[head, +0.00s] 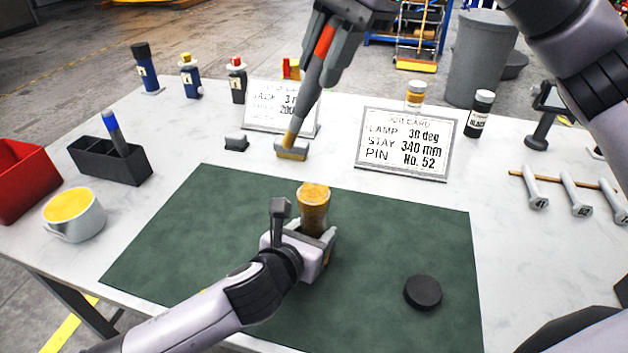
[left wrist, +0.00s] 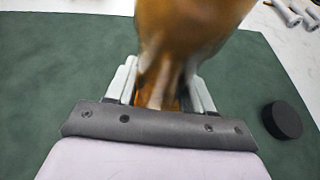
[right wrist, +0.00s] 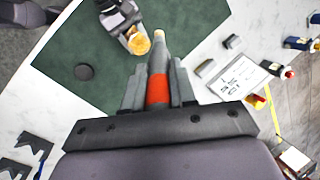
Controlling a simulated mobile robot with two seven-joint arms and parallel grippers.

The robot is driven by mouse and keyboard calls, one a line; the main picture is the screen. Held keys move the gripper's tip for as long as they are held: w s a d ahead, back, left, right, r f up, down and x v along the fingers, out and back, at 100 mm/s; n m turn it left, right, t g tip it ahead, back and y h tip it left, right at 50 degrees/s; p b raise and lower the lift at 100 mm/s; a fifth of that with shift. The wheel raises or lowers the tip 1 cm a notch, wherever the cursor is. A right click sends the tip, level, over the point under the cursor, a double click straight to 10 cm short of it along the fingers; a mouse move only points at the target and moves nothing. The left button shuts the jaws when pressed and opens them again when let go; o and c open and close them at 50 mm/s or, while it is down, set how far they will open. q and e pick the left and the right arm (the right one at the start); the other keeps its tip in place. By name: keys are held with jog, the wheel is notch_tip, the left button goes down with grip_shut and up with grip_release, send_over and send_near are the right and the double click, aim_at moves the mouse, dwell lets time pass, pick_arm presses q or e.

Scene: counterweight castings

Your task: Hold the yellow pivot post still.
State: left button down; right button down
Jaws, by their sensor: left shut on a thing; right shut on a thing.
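The yellow pivot post (head: 314,205) stands upright on the green mat (head: 400,232), amber with a lighter, golden top. My left gripper (head: 314,243) is shut around its lower part. In the left wrist view the post (left wrist: 187,45) rises blurred between the fingers, its top cut off. The right wrist view shows the post's round top (right wrist: 138,43). My right gripper (head: 338,45) is shut on a tapered grey tool (head: 312,85) with a red band and a tan tip. In the head view the tip overlaps a small tan-topped block (head: 291,152); contact is unclear.
A black disc (head: 423,293) lies on the mat's right part. A cup of yellow (head: 73,205), a dark box with a blue marker (head: 108,160) and a red bin (head: 22,180) are at left. Cards (head: 405,145) and bottles (head: 480,112) line the back. Numbered parts (head: 575,195) lie right.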

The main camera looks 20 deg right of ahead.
pick_arm(q)
jog(key=shift+r, duration=0.15)
jog(key=shift+c, duration=1.7)
grip_release()
jog(key=shift+s+a, duration=0.1)
jog(key=v, duration=1.1)
jog(key=shift+s+a, duration=0.2)
jog(key=shift+s, duration=0.15)
